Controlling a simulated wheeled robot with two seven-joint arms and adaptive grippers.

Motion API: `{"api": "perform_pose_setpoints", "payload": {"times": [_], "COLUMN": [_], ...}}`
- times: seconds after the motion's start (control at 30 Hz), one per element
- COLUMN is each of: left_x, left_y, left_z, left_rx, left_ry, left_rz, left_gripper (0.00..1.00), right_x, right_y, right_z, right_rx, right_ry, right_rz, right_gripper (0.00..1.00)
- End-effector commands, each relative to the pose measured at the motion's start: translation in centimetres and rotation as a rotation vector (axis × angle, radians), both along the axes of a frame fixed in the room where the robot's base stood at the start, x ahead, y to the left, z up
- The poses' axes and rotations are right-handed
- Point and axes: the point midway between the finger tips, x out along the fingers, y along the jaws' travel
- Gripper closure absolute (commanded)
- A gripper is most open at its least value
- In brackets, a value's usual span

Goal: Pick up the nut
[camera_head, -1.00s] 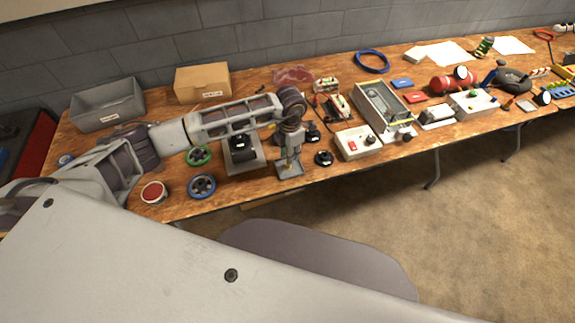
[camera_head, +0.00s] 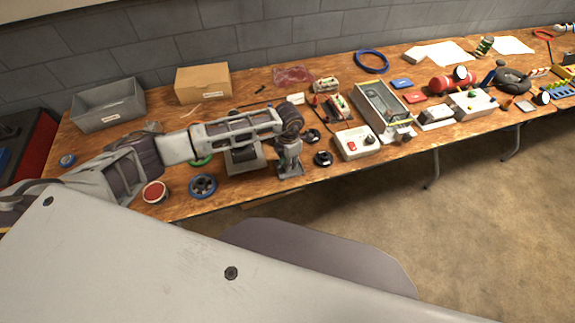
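My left arm reaches across the wooden table (camera_head: 240,184) from the left. My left gripper (camera_head: 289,170) points down over a small dark plate (camera_head: 296,172) near the table's front edge. Its fingertips are at or just above the plate; I cannot tell if they touch it. The fingers are too small and dark to show whether they are open or shut. I cannot make out the nut; it may be hidden by the gripper. My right gripper is not in view.
A blue ring-shaped wheel (camera_head: 202,186) and a red-topped round tin (camera_head: 154,192) lie left of the gripper. A black round part (camera_head: 323,158) and a white box with a red switch (camera_head: 355,143) stand close on its right. A grey bin (camera_head: 108,104) and cardboard box (camera_head: 203,83) are behind.

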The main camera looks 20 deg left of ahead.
Motion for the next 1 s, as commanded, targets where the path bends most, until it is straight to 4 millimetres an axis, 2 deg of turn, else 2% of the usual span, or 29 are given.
{"api": "perform_pose_setpoints", "payload": {"times": [0.13, 0.3, 0.73, 1.0], "left_x": [0.0, 0.0, 0.0, 0.1], "left_y": [0.0, 0.0, 0.0, 0.0], "left_z": [0.0, 0.0, 0.5, 3.2], "left_rx": [0.0, 0.0, 0.0, 0.0], "left_ry": [0.0, 0.0, -0.001, -0.003], "left_rz": [0.0, 0.0, 0.0, -0.001], "left_gripper": [0.76, 0.98, 0.98, 0.98], "right_x": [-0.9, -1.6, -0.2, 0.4], "right_y": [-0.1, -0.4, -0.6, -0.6], "right_z": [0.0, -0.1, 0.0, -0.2], "right_rx": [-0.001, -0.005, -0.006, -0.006], "right_ry": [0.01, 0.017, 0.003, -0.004], "right_rz": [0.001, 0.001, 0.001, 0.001], "right_gripper": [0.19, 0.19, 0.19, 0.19]}}
